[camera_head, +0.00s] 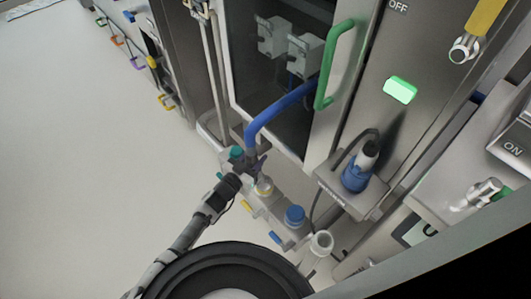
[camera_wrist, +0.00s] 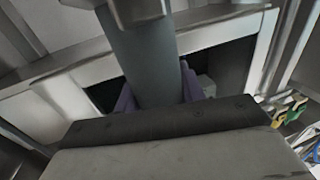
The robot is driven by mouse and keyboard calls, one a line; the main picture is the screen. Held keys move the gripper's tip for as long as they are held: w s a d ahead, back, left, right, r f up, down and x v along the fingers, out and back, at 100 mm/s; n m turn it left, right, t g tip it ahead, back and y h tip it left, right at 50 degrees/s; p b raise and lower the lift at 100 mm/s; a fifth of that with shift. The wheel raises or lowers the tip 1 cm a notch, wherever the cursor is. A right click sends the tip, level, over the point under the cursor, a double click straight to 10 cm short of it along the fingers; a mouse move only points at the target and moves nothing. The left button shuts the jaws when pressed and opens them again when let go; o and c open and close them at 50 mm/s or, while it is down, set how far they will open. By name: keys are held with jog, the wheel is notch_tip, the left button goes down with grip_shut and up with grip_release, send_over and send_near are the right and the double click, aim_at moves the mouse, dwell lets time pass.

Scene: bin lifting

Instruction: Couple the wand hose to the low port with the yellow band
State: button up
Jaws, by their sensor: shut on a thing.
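The wand hose (camera_head: 280,105) is a blue hose that arches down from the cabinet's open front to a grey end piece (camera_head: 251,140). My gripper (camera_head: 252,165) is shut on this grey end piece. In the wrist view the grey piece (camera_wrist: 142,65) stands between my purple-tinted fingers (camera_wrist: 187,82). Its lower tip is hidden by the gripper. The low port with the yellow band (camera_head: 264,187) is just below and right of my gripper, on a low grey block. I cannot tell whether the hose end touches any port.
A teal-topped port (camera_head: 236,153) is left of the gripper and a blue-capped port (camera_head: 295,215) is right of the yellow one. The cabinet door with a green handle (camera_head: 333,65) is close above. Floor at left is clear.

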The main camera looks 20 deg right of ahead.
jog(key=w+d+r+m+g+h+b, duration=0.1)
jog(key=d+r+m+g+b, duration=0.1)
jog(key=d, duration=0.3)
jog(key=shift+w+f+b, duration=0.15)
jog(key=shift+f+b, duration=1.6)
jog(key=shift+f, duration=0.8)
jog(key=shift+f+b, duration=1.25)
jog(key=shift+f, duration=0.4)
jog(key=shift+f+b, duration=0.95)
jog(key=shift+f, duration=0.1)
jog(key=shift+f+b, duration=0.9)
jog(key=shift+f, duration=0.15)
jog(key=o, duration=1.3)
jog(key=shift+c, duration=0.2)
